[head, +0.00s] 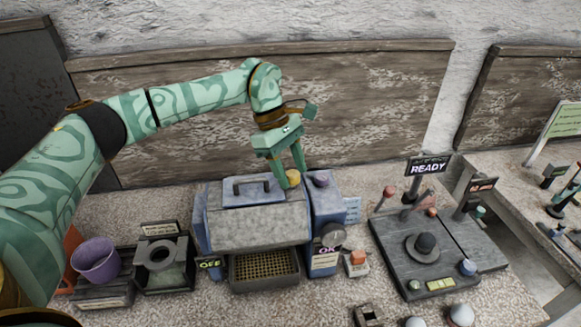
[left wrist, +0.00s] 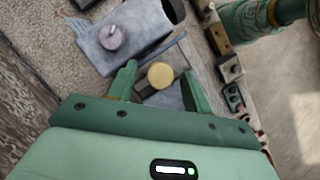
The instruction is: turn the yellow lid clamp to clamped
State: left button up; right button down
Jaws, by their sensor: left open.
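The yellow lid clamp (head: 293,178) is a round knob at the right end of the blue-grey machine (head: 250,224) with a handled lid (head: 252,191). My left gripper (head: 291,172) is over it with the fingers pointing down. In the left wrist view, the yellow clamp (left wrist: 160,76) shows between the two spread fingertips of my left gripper (left wrist: 158,70). The fingers are open, with a gap visible on both sides of the knob. Which way the clamp is turned cannot be told. My right gripper is not in view.
A purple knob (head: 320,180) is close right of the clamp. The machine shows an OFF sign (head: 209,264) and an OK sign (head: 327,250). A purple cup (head: 96,262) stands left. A dark fixture with a READY sign (head: 428,168) stands right. A wooden board is behind.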

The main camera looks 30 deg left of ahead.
pick_arm(q)
jog(key=shift+c, duration=0.2)
jog(key=c, duration=0.9)
